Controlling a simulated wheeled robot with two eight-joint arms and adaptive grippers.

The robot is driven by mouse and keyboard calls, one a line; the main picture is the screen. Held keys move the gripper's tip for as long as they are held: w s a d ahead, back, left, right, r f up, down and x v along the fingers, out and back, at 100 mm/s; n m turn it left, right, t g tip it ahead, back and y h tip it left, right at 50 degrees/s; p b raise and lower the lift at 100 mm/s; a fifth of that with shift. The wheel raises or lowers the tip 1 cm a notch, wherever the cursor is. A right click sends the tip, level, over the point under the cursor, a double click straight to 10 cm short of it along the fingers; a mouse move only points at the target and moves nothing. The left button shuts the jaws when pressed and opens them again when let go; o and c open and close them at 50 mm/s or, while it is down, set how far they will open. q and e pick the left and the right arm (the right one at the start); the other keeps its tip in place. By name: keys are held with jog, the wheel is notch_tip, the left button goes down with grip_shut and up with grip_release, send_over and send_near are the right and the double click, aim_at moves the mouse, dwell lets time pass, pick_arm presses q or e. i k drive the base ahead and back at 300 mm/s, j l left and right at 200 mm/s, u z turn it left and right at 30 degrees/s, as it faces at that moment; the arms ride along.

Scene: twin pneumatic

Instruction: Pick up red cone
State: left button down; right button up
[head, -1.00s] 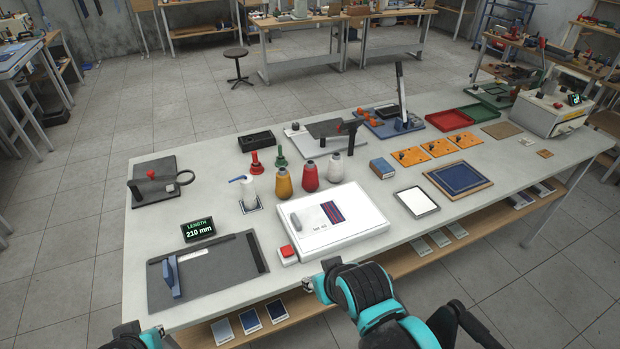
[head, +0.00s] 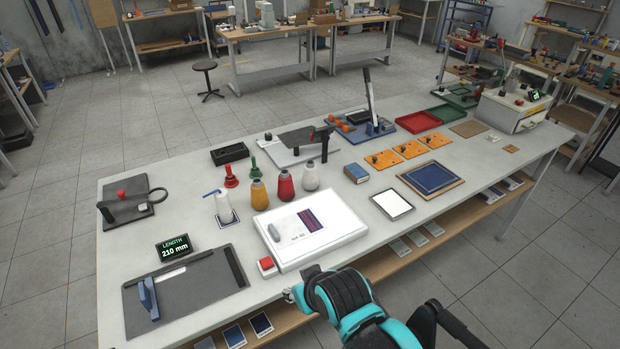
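The red cone (head: 285,185) stands upright on the grey-white table. It is in the middle of a row, between a yellow cone (head: 259,195) and a white cone (head: 310,176). Nothing covers it, and no gripper is near it. My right arm comes in at the lower right, black and teal, in front of the table's near edge. I cannot make out its gripper fingers or whether they are open. My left gripper is out of view.
A flat white box (head: 311,234) with a red button (head: 266,265) beside it lies in front of the cones. A white bottle (head: 223,205), a red bell-shaped piece (head: 231,177) and a green one (head: 253,166) stand left. A blue box (head: 356,173) lies right.

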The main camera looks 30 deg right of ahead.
aim_at(285, 192)
jog(key=i+l+z, duration=0.2)
jog(key=l+z, duration=0.15)
jog(key=l, duration=0.2)
jog(key=i+l+z, duration=0.3)
jog(key=l, duration=0.2)
jog(key=i+l+z, duration=0.35)
jog(key=k+l, duration=0.05)
jog(key=l, duration=0.05)
